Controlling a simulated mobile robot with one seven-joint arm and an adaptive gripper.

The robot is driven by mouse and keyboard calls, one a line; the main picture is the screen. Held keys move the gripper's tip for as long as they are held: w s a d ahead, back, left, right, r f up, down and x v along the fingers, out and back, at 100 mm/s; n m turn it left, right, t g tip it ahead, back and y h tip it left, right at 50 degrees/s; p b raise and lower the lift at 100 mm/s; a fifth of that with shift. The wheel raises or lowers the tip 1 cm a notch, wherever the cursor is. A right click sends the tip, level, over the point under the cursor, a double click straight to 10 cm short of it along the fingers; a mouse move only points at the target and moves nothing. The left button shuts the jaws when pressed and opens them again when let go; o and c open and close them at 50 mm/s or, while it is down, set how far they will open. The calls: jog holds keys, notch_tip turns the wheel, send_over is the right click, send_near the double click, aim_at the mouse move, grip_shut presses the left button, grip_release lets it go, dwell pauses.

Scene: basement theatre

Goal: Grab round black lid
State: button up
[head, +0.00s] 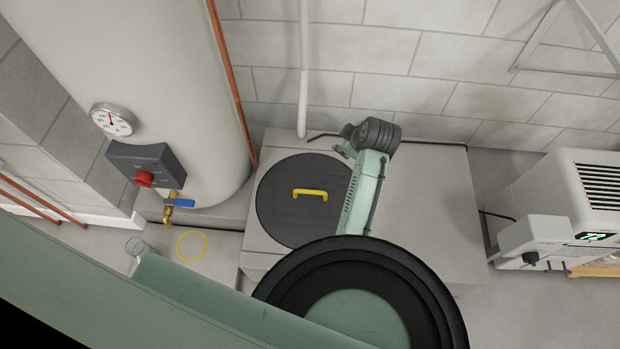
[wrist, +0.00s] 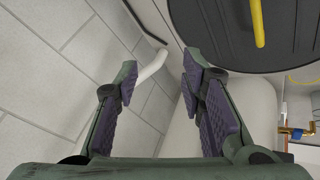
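The round black lid (head: 283,222) has a yellow handle (head: 311,194) across its middle and lies flat on a grey box-like surface in the head view. My arm covers part of its right edge. The lid also shows at the top right of the wrist view (wrist: 215,32), cut off by the frame, with its yellow handle (wrist: 257,22) partly in sight. My gripper (head: 346,146) is beyond the lid's upper right edge in the head view, apart from the handle. In the wrist view my gripper (wrist: 157,80) is open, with nothing held between its fingers.
A white pipe (head: 303,75) runs down the block wall close to my gripper. A large tank (head: 150,60) with a gauge and a red knob stands left. A copper pipe (head: 232,85) runs beside it. A white machine (head: 575,200) is at right. The box top right of my arm is clear.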

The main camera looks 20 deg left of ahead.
aim_at(311, 191)
jog(key=s+a+f+n+g, duration=0.3)
jog(key=s+f+n+g, duration=0.25)
jog(key=s+f, duration=0.4)
jog(key=shift+n+t+y, duration=0.25)
jog(key=shift+t+y, duration=0.15)
jog(key=shift+t, duration=0.05)
jog(key=x, duration=1)
jog(key=shift+w+d+f, duration=0.1)
jog(key=shift+w+f, duration=0.05)
jog(key=shift+f, duration=0.1)
grip_shut()
jog(key=shift+r, duration=0.1)
